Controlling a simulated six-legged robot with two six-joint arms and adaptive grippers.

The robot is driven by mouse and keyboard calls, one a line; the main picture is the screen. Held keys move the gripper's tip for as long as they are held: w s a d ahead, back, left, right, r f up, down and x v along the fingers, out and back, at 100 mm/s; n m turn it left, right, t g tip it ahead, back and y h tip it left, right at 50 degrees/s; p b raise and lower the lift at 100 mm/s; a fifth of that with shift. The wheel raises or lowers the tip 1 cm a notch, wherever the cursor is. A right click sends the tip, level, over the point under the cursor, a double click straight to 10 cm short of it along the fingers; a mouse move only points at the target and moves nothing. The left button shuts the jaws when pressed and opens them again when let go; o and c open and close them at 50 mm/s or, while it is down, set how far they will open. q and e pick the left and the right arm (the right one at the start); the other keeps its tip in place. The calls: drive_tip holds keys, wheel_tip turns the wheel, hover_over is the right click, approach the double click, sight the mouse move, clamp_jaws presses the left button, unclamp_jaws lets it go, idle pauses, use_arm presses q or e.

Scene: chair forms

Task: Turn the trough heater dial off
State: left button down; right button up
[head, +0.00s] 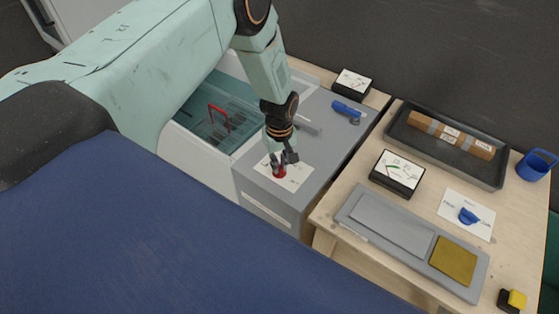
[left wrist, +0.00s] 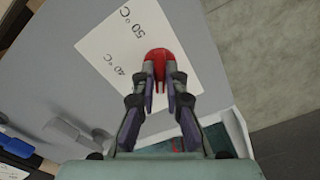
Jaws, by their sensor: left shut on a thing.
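The heater dial is a red knob (head: 279,173) on a white label card (head: 293,178) on top of a grey box (head: 252,188) beside the trough. My left gripper (head: 281,162) points down at the dial and is shut on it. In the left wrist view the red dial (left wrist: 163,55) sits between the fingertips (left wrist: 168,75), which hide part of it. The card (left wrist: 110,50) there reads 50 °C and 40 °C; other marks are hidden. My right gripper is in neither view.
The trough (head: 196,142) of teal water holds a red-handled rack (head: 219,115). A blue-handled tool (head: 346,111) lies on the grey box's far end.

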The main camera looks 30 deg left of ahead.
use_arm(q)
drive_tip(key=n, duration=0.2)
drive_tip(key=n+p, duration=0.1)
drive_tip(key=n, duration=0.2)
drive_tip(key=shift+w+a+r+n, duration=0.1)
drive_tip(key=shift+w+r+n, duration=0.2)
drive_tip(key=shift+w, duration=0.1)
drive_tip(key=shift+n+p, duration=0.3)
drive_tip(key=c, duration=1.6)
unclamp_jaws()
drive_tip(key=shift+s, duration=0.1)
drive_tip(key=shift+c, duration=0.2)
drive_tip(key=shift+o, duration=1.2)
drive_tip(key=shift+s+f, duration=0.2)
wheel_tip(320, 180, up, 12)
